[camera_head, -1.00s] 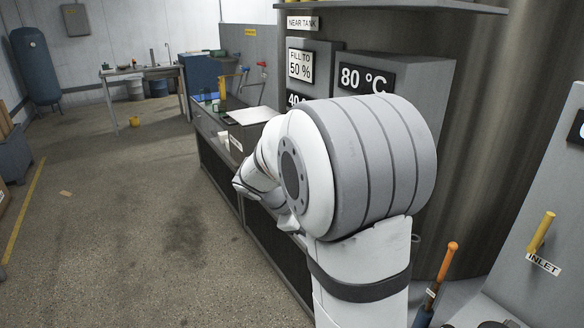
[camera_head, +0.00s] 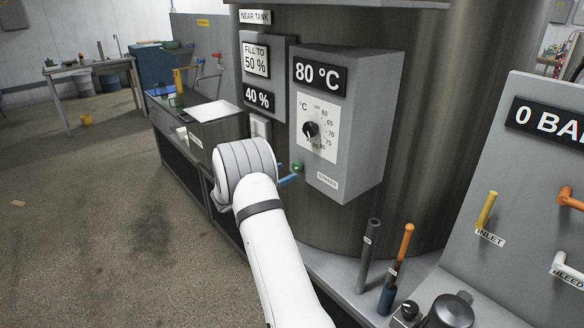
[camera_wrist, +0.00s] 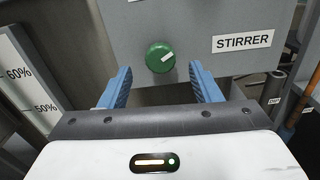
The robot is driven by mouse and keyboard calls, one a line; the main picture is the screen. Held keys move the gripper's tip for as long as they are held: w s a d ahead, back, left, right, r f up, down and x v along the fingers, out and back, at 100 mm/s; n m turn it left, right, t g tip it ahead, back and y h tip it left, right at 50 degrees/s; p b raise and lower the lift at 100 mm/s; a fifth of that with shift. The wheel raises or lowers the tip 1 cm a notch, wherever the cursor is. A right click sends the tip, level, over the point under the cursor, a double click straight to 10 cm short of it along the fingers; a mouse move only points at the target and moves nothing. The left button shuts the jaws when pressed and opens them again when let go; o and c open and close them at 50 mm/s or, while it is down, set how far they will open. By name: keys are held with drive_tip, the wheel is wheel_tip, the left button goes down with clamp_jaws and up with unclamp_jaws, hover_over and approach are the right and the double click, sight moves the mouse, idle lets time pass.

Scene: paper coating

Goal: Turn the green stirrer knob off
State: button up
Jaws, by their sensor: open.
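The green stirrer knob (camera_wrist: 160,58) sits on the grey control box, left of the white STIRRER label (camera_wrist: 242,41) in the wrist view. A pale mark on the knob points to the upper right. In the head view the knob (camera_head: 297,167) is a small green spot on the box's lower left side. My gripper (camera_wrist: 161,86) is open, its blue fingers spread on either side and below the knob in the wrist view. Nothing is between the fingers that I can see as held. In the head view one blue fingertip shows just below the knob.
The control box (camera_head: 352,150) carries an 80 °C display and a black temperature dial (camera_head: 311,130). A level gauge (camera_wrist: 30,80) stands at the left. A panel with a yellow INLET lever (camera_head: 486,210) and upright orange-handled tool (camera_head: 404,245) are at the right. The floor at left is open.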

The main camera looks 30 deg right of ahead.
sight(295, 168)
drive_tip(key=d, duration=0.4)
drive_tip(key=shift+w+d+p, duration=0.1)
drive_tip(key=shift+w+p, duration=0.2)
drive_tip(key=shift+p, duration=0.1)
drive_tip(key=shift+c, duration=0.5)
drive_tip(key=c, duration=0.9)
